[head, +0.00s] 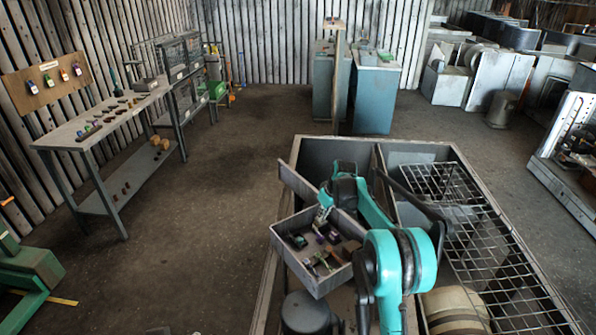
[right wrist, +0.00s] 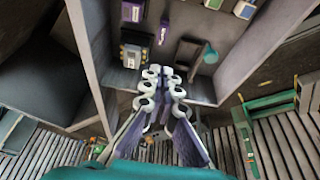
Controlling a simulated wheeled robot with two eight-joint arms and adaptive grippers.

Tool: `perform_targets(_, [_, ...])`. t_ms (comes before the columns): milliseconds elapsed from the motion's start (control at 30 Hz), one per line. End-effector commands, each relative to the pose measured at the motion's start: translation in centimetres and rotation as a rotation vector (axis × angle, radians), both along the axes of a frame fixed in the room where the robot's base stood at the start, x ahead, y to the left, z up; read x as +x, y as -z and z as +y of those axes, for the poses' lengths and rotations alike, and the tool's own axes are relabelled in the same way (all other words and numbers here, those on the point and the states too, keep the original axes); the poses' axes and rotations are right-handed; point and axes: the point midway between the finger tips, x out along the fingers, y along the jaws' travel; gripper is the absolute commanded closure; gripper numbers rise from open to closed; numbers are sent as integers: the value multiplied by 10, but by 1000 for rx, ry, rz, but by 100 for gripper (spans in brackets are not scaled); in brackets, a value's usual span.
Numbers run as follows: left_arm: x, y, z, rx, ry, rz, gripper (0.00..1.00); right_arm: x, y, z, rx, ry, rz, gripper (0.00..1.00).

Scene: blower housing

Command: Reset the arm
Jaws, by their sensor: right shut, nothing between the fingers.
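My right arm, teal and black, reaches in over the large grey housing. My right gripper (head: 322,214) is by the upper part of a small open grey box (head: 291,264). In the right wrist view my right gripper's pale ringed fingers (right wrist: 164,74) point into the box (right wrist: 255,45). They are shut with nothing between them. A dark device with yellow marks (right wrist: 137,48) lies close ahead of the fingertips. Purple-and-white items (right wrist: 132,10) lie farther in. My left gripper is in neither view.
The large grey housing (head: 272,285) has a wire grid (head: 490,240) over its right part and a tan drum (head: 455,308) inside. A workbench (head: 95,122) with small parts stands left. Blue-grey cabinets (head: 376,95) stand behind. The floor between is clear.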

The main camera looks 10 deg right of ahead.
Motion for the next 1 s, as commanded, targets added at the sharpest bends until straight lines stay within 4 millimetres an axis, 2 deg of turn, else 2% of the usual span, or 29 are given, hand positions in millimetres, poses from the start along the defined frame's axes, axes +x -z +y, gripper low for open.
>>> perform_targets(133, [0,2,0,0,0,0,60,-9,-12,3,-1,12,-6,100])
perform_targets(267, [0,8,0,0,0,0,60,-37,-44,12,-4,50,-26,100])
perform_targets(400, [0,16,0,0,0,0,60,-88,-82,23,-5,107,-56,100])
perform_targets(467, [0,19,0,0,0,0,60,-111,-95,28,-6,133,-72,100])
perform_targets(600, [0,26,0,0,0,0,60,-171,-115,38,-1,192,-107,100])
perform_targets(767, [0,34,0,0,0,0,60,-244,-120,47,8,254,-150,100])
perform_targets(867, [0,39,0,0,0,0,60,-289,-113,51,15,292,-178,100])
perform_targets(1000, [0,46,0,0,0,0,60,-348,-92,56,31,343,-216,100])
